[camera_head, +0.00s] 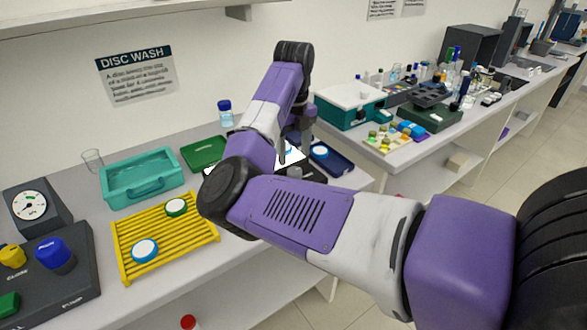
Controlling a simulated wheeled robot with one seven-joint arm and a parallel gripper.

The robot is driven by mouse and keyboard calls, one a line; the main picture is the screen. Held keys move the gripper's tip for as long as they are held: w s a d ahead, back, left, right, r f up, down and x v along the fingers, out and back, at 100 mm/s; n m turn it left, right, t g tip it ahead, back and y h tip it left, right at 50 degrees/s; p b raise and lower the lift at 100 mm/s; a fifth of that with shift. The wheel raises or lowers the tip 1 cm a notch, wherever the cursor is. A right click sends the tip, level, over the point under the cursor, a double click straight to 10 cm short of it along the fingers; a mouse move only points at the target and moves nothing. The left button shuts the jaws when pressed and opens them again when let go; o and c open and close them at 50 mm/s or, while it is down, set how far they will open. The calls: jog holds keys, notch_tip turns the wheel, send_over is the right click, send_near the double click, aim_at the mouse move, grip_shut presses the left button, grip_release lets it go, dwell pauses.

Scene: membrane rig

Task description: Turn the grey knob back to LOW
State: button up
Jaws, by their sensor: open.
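A small grey knob (295,172) shows on a dark unit (316,176), partly hidden behind my arm. I cannot read any LOW mark or tell which way the knob points. My gripper (293,150) hangs downward just above the knob, largely hidden by my own purple and white arm links. Its jaws are open, and it looks apart from the knob, though the exact gap is hard to judge.
A dark blue tray (345,168) with a blue-and-white disc lies right of the unit. A green tray (190,158), teal basin (108,178), yellow rack (122,255) with two discs, gauge (52,222) and pump box (85,290) stand left. A blue-capped bottle (225,118) stands behind.

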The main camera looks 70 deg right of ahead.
aim_at(294, 170)
jog(key=shift+f+p, duration=0.35)
jog(key=shift+f, duration=2.65)
grip_shut()
